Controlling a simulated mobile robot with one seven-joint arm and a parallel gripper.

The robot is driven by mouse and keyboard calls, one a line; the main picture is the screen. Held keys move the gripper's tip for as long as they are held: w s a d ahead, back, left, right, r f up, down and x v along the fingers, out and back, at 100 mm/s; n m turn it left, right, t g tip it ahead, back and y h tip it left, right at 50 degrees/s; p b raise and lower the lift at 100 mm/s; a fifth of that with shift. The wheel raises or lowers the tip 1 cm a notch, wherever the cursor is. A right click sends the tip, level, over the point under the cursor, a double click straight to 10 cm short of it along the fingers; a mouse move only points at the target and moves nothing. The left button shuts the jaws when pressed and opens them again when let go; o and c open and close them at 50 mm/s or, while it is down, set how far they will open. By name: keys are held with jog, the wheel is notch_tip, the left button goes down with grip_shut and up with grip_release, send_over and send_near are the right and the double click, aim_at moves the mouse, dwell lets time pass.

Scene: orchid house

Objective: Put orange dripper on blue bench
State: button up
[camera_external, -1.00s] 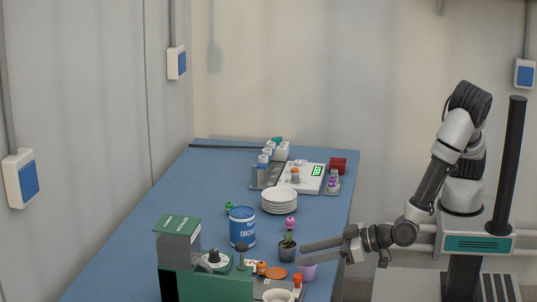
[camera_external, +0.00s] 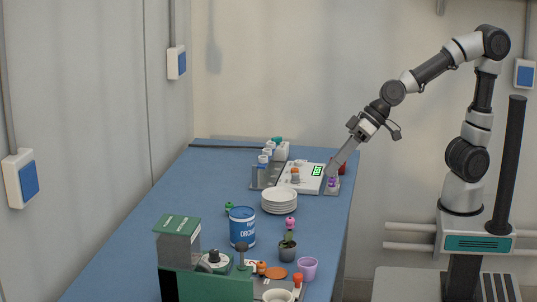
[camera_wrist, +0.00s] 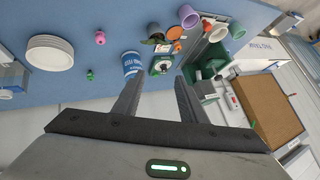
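A small orange-topped piece (camera_external: 295,175) stands on the white scale with the green display (camera_external: 313,184). It may be the orange dripper, but it is too small to tell. Another orange-red topped piece (camera_external: 298,279) stands at the near right of the blue bench (camera_external: 200,195); the bench also shows in the wrist view (camera_wrist: 70,92). My gripper (camera_external: 331,172) points down-left and appears in front of the scale's right end, near a purple piece (camera_external: 332,183). In the wrist view my gripper (camera_wrist: 157,88) has its fingers apart with nothing held between them.
White stacked plates (camera_external: 279,201), a blue drum (camera_external: 242,227), a potted plant (camera_external: 287,249) and a purple pot (camera_external: 307,268) stand on the bench. A green machine (camera_external: 205,284) fills the near end. Bare bench lies along the left side.

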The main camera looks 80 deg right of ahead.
jog(key=s+d+r+g+h, duration=0.1)
jog(key=s+d+h, duration=0.3)
jog(key=s+d, duration=1)
jog(key=d, duration=0.4)
jog(key=shift+r+m+g+h, duration=0.3)
jog(key=shift+g+h, duration=0.1)
